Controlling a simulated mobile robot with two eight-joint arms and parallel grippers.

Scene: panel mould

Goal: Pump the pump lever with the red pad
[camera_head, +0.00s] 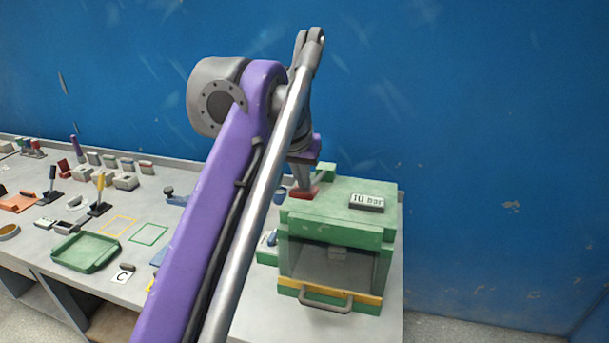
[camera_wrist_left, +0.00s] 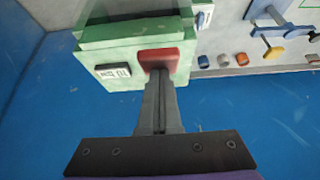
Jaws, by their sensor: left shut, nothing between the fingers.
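The green box-shaped machine (camera_head: 335,221) stands at the right end of the bench, with a "10 bar" label on top. The red pad of the pump lever (camera_head: 303,194) shows beside its top, partly hidden by my arm. In the left wrist view the red pad (camera_wrist_left: 158,58) lies straight ahead of the fingers, at the machine's edge. My left gripper (camera_head: 303,184) is shut and empty, its fingertips at the red pad. In the left wrist view the fingertips (camera_wrist_left: 159,74) overlap the pad's edge; I cannot tell whether they press on it. The lever's shaft is hidden.
A yellow bar with a grey handle (camera_head: 326,300) runs along the machine's open front. A green tray (camera_head: 88,251), a yellow-handled lever (camera_head: 99,195) and several small fixtures stand on the bench to the left. A blue wall rises close behind.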

